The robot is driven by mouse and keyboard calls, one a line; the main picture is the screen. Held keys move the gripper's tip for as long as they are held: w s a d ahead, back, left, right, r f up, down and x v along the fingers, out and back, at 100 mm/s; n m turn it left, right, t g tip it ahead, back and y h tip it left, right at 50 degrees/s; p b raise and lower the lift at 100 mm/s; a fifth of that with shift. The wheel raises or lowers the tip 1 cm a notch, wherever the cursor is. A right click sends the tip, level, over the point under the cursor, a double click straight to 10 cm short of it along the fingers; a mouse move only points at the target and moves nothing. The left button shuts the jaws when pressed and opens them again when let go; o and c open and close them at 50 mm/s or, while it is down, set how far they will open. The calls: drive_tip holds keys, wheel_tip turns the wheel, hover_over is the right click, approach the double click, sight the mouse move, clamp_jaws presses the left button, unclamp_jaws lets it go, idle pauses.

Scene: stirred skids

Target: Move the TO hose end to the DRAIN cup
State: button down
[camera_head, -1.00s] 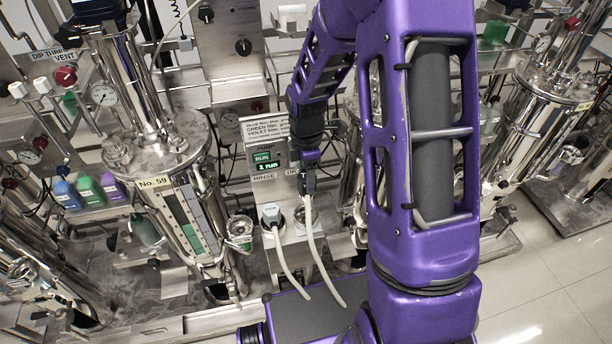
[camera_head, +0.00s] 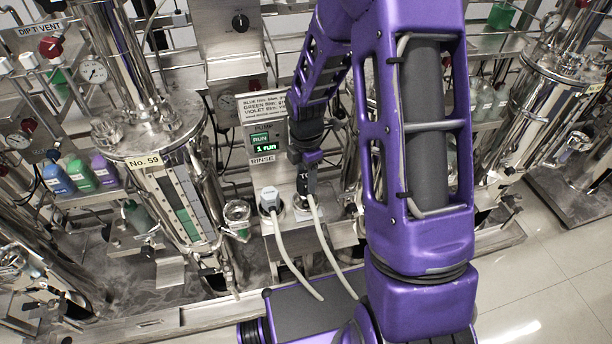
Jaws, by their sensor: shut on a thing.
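My gripper (camera_head: 311,160) is shut on the dark TO hose end (camera_head: 304,179), whose "TO" lettering partly shows. A pale hose (camera_head: 326,246) runs down from it. The hose end is in front of or over the right-hand cup (camera_head: 302,208); I cannot tell whether it is in it. This cup's label is hidden behind my gripper and the hose end. The left cup (camera_head: 267,211), below the RINSE label (camera_head: 263,159), has another hose end (camera_head: 269,196), light grey, standing in it.
A pump panel (camera_head: 264,144) reading "1 run" stands just left of my gripper. The steel vessel No. 59 (camera_head: 150,135) is at left, with blue, green and violet bottles (camera_head: 78,175) beside it. My purple arm covers the middle right. Open floor (camera_head: 550,270) lies at lower right.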

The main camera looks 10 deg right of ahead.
idle(0.3)
drive_tip(key=shift+f+b, duration=0.9)
drive_tip(key=shift+f, duration=0.35)
drive_tip(key=shift+f, duration=0.15)
drive_tip(key=shift+f+b, duration=0.3)
drive_tip(key=shift+c, duration=0.8)
unclamp_jaws()
wheel_tip(320, 180, up, 30)
drive_tip(key=p, duration=0.8)
drive_tip(key=shift+r, duration=0.2)
